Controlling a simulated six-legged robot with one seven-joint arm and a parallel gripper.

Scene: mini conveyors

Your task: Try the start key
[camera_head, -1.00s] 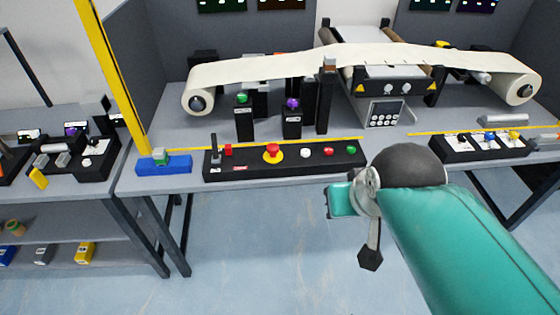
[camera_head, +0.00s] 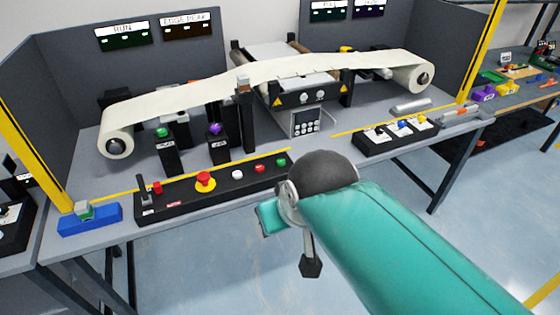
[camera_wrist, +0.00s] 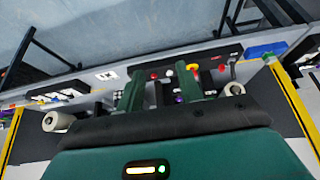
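A long black control panel (camera_head: 185,201) lies along the table's front edge. It carries a green key (camera_head: 281,162) at its right end, then a red key (camera_head: 259,168), a white key (camera_head: 237,174) and a red mushroom button (camera_head: 204,180) on yellow. Labels are too small to read, so I cannot tell which is the start key. The panel also shows upside down in the wrist view (camera_wrist: 244,72). My gripper (camera_wrist: 166,82) has two green fingers apart, nothing between them, pointing toward the panel. My arm is just in front of the panel's right end.
Two posts with a green button (camera_head: 162,132) and a purple button (camera_head: 215,128) stand behind the panel. A paper web (camera_head: 300,66) crosses rollers behind. A blue block (camera_head: 90,222) is left, a switch box (camera_head: 397,136) right. Open floor lies in front.

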